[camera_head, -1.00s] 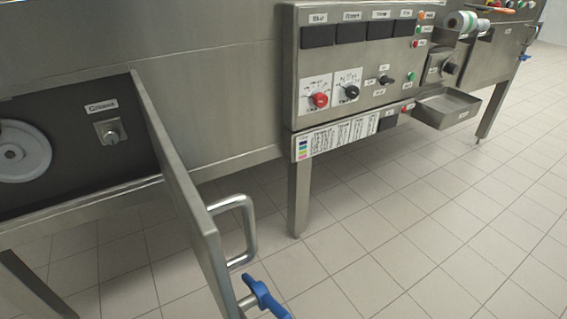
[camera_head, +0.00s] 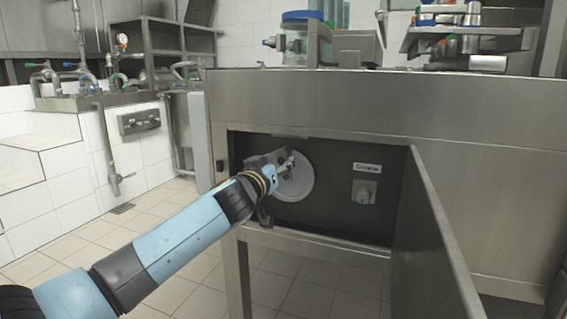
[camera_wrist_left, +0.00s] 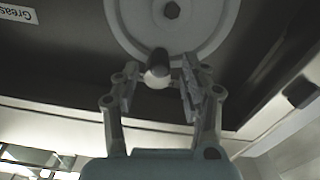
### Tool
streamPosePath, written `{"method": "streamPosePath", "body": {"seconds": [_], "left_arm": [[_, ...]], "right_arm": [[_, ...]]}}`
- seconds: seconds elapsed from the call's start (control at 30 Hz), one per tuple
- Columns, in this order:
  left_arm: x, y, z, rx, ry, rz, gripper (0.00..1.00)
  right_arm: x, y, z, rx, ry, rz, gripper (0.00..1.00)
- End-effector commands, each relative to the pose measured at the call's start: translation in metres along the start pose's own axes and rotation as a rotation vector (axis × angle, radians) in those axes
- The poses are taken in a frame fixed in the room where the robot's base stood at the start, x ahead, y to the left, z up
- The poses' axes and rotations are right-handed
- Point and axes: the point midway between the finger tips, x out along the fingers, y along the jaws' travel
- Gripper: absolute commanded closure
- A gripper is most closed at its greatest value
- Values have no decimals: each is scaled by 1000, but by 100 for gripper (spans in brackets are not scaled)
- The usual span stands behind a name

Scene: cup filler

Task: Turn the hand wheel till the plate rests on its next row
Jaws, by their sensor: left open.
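The hand wheel (camera_head: 298,182), a pale grey disc, sits on the dark back wall of an open compartment in the steel machine. It also shows at the top of the wrist view (camera_wrist_left: 205,35), with a dark hub bolt and a short knob (camera_wrist_left: 157,68) near its rim. My left gripper (camera_head: 284,166) reaches into the compartment in front of the wheel and hides its left part. In the wrist view its open fingers (camera_wrist_left: 159,78) stand on either side of the knob, with a gap on the right. I cannot identify the plate. My right gripper is not in view.
The compartment's door (camera_head: 432,240) stands open on the right. A fitting (camera_head: 364,192) under a "Grease" label (camera_head: 366,168) is right of the wheel. A steel leg (camera_head: 236,275) stands below my arm. A tray with cups (camera_head: 465,38) is above the machine.

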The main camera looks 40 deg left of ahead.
Motion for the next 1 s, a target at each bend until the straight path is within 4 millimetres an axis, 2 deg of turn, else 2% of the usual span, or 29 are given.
{"method": "streamPosePath", "body": {"seconds": [0.1,0.2,0.5,0.83,1.0], "left_arm": [[16,0,0,-1,0,-1,56],[23,0,1,1,0,-1,56],[26,0,0,1,0,0,56],[25,0,0,0,0,0,98],[25,0,0,1,-1,0,100]], "right_arm": [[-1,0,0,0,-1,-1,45],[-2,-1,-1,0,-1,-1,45],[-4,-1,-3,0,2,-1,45],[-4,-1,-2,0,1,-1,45],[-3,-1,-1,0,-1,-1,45]]}}
